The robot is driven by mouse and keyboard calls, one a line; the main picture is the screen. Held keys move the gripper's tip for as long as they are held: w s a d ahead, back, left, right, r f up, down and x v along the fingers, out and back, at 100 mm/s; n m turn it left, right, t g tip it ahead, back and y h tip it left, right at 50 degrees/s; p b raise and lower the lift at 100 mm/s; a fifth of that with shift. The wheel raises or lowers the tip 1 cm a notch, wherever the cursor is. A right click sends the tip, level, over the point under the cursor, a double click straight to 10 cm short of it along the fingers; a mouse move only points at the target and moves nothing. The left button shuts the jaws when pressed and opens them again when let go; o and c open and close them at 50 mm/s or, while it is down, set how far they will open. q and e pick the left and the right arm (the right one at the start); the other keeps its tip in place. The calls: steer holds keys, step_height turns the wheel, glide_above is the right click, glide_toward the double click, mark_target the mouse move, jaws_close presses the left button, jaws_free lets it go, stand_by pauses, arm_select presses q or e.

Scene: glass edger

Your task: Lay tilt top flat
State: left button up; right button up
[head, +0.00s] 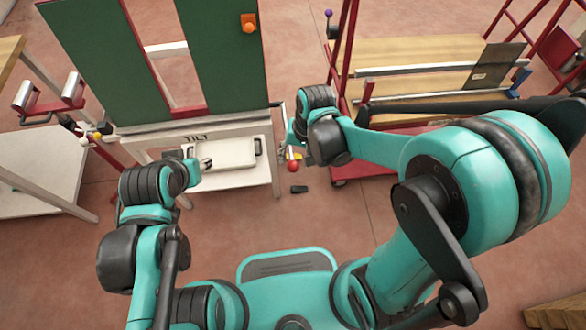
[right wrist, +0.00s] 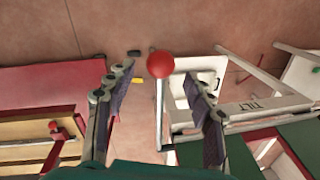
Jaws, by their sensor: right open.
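The tilt top (head: 222,60), with green panels and a red middle strip, stands steeply raised on a white frame marked TILT (head: 197,138). A lever with a red ball knob (head: 293,167) is at the frame's right side. My right gripper (head: 294,143) is near that lever. In the right wrist view, the red knob (right wrist: 160,65) and its pale rod show between the spread fingers of my right gripper (right wrist: 157,75), with gaps on both sides. My left gripper (head: 204,163) is in front of the frame, by a white tray; its fingers are too small to read.
The white tray (head: 232,154) is on the frame's lower shelf. A red rack with wooden boards (head: 420,60) stands to the right. A pale table (head: 35,170) is at the left. A small black object (head: 299,189) lies on the open floor in front.

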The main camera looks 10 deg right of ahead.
mark_target(294, 162)
steer(key=f, duration=0.1)
steer(key=f+b, duration=0.1)
steer(key=f, duration=0.2)
steer(key=shift+w+a+f+b, duration=0.1)
steer(key=shift+a+f+b, duration=0.25)
steer(key=shift+f+b, duration=0.05)
jaws_close()
steer(key=shift+r, duration=0.1)
